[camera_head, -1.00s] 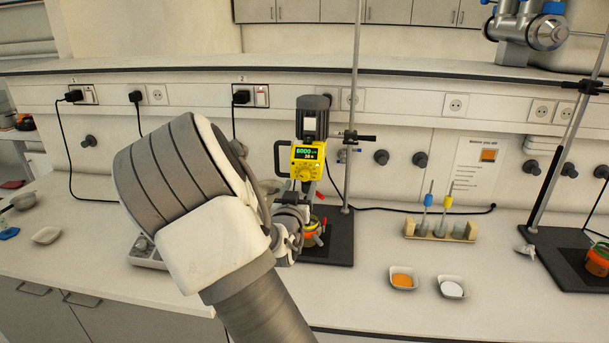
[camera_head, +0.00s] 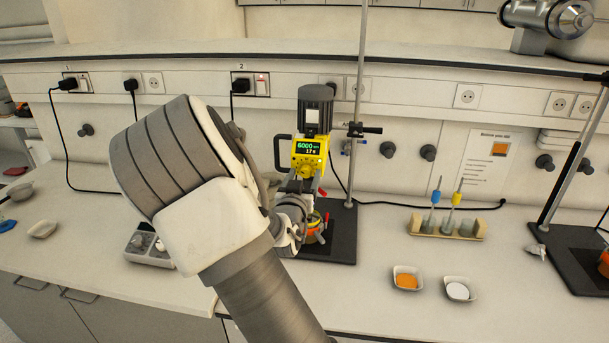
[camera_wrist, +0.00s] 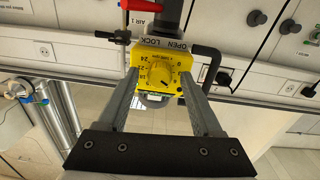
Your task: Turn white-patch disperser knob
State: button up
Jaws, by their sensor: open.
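The disperser (camera_head: 311,118) has a dark motor with a pale patch on its front and a yellow control box with a lit display reading 6000 and, below, apparently 17 s. Its yellow dial knob (camera_wrist: 158,74) faces the wrist camera, with numbers around it. The knob also shows small in the head view (camera_head: 304,171). My gripper (camera_wrist: 158,83) is open, one finger on each side of the yellow box's lower part, with the knob between them. Whether the fingers touch anything cannot be told. My wrist hides part of the disperser's lower side in the head view.
An orange vessel (camera_head: 314,228) stands on the black stand base (camera_head: 343,240) under the disperser. A black handle (camera_wrist: 209,62) projects beside the box. A tube rack (camera_head: 459,232) and two small dishes (camera_head: 407,285) (camera_head: 459,297) stand to the right. Another stand (camera_head: 562,240) is at far right.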

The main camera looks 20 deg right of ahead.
grip_shut()
dwell(0.3)
jog(key=shift+n, duration=0.4)
jog(key=n, duration=0.5)
jog(key=shift+n, duration=0.3)
jog(key=n+p, duration=0.1)
jog(key=n, duration=0.4)
jog(key=shift+n, duration=0.3)
